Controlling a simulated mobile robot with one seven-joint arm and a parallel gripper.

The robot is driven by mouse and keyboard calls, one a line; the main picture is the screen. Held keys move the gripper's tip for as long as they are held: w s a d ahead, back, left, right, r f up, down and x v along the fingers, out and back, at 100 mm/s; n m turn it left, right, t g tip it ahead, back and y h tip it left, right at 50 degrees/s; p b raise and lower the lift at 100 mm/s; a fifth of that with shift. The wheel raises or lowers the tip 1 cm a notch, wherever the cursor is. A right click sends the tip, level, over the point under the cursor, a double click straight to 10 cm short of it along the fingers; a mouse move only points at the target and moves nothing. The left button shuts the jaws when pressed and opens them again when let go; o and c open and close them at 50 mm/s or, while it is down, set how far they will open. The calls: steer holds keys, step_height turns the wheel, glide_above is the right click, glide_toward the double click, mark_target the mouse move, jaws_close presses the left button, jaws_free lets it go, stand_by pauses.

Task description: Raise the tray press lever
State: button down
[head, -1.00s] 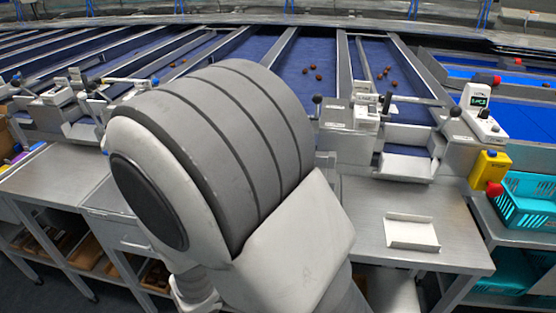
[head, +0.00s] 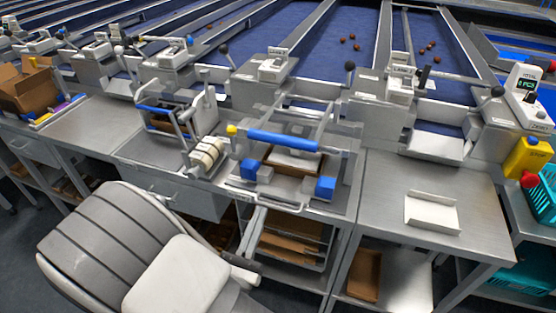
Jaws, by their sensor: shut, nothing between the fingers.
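The tray press (head: 345,196) stands on the bench in the middle of the head view. Its lever (head: 283,140) is a bar with a long blue grip, lying across the front of the press on metal side arms. A yellow knob (head: 232,130) is near its left end. The lever sits low, above a brown tray (head: 270,164) with a pale sheet over it. Blue blocks (head: 325,188) flank the tray at the front. My arm fills the lower left, apart from the press. My gripper cannot be made out in the view.
A cream roll (head: 207,155) in a metal holder stands just left of the press. An empty white tray (head: 431,212) lies on the clear bench to the right. A yellow stop box (head: 527,158) and turquoise crate (head: 546,190) are at the far right. Shelves are below.

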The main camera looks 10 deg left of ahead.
steer(key=a+r+p+x, duration=0.1)
steer(key=r+x, duration=0.1)
steer(key=x, duration=1.1)
steer(key=shift+s+d+r, duration=0.3)
steer(key=shift+s+d, duration=0.15)
steer(key=shift+d, duration=0.05)
steer(key=shift+w+d+r+g+p, duration=0.1)
steer(key=shift+w+r+g+p, duration=0.45)
steer(key=shift+r+p, duration=1.75)
steer(key=shift+w+a+r+g+p, duration=0.1)
steer(key=shift+w+r+g+p, duration=0.5)
steer(key=shift+r+p, duration=1.65)
steer(key=shift+w+d+r+g+p, duration=0.15)
steer(key=shift+r+g+p, duration=0.7)
steer(key=shift+r+p, duration=1.45)
steer(key=shift+f+p, duration=0.55)
